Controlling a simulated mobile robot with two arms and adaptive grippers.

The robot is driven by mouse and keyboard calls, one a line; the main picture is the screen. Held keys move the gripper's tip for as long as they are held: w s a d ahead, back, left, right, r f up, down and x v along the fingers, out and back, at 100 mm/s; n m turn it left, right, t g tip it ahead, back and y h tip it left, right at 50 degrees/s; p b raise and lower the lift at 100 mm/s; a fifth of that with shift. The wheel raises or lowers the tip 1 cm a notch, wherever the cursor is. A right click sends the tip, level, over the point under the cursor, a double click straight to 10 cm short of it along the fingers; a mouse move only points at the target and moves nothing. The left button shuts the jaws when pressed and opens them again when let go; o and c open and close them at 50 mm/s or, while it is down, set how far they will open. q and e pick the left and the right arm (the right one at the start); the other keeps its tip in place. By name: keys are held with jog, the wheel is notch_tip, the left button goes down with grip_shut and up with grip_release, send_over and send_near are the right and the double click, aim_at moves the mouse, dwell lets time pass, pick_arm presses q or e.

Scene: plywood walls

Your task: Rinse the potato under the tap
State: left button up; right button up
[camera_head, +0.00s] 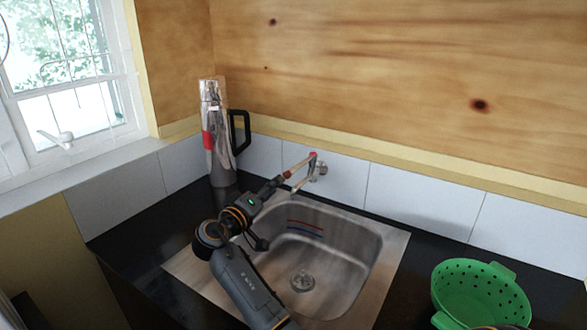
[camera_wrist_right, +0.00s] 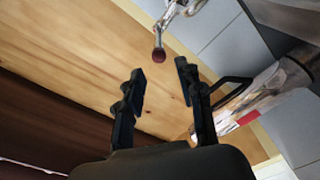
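The tap (camera_head: 321,169) sticks out from the tiled wall above the sink (camera_head: 385,262), with red parts on it. My right gripper (camera_head: 281,180) is close to the tap's near end. The right wrist view shows its two black fingers (camera_wrist_right: 161,75) apart with nothing between them. The tap's dark red knob (camera_wrist_right: 159,55) appears just beyond the gap between the fingertips; I cannot tell if they touch it. No water is seen running. I see no potato in either view.
A tall silver flask (camera_head: 218,150) with a black handle stands in the back corner, left of the tap. A green colander (camera_head: 463,285) stands on the black counter (camera_head: 420,262) at the right. A window (camera_head: 75,80) is at the left.

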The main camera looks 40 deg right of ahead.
aim_at(292, 169)
jog(key=b+x, duration=0.1)
jog(key=x, duration=0.9)
jog(key=shift+d, duration=0.2)
grip_shut()
